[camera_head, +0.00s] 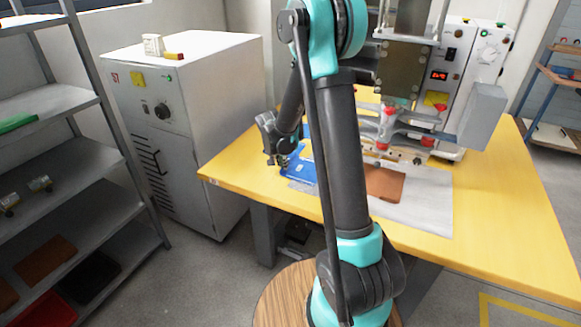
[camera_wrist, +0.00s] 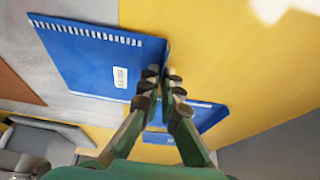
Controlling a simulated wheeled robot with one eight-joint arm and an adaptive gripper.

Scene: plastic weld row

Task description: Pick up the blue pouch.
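A flat blue pouch (camera_wrist: 90,60) with a white label and a row of white marks along one edge fills the upper left of the wrist view. In the head view the blue pouch (camera_head: 302,174) lies at the near left edge of the work area on the yellow table. My gripper (camera_wrist: 161,78) has its fingers close together at the pouch's right edge, with a narrow gap between the tips. Whether the edge is pinched is unclear. Another blue part (camera_wrist: 207,118) shows behind the fingers; I cannot tell if it belongs to the same pouch. In the head view my gripper (camera_head: 276,160) is beside the pouch.
The yellow table (camera_head: 505,212) holds a grey mat (camera_head: 427,205), a brown sheet (camera_head: 383,183) and a white welding machine (camera_head: 481,56). A white cabinet (camera_head: 215,105) stands left of the table. A grey shelf rack (camera_head: 55,100) stands farther left. The table's right side is clear.

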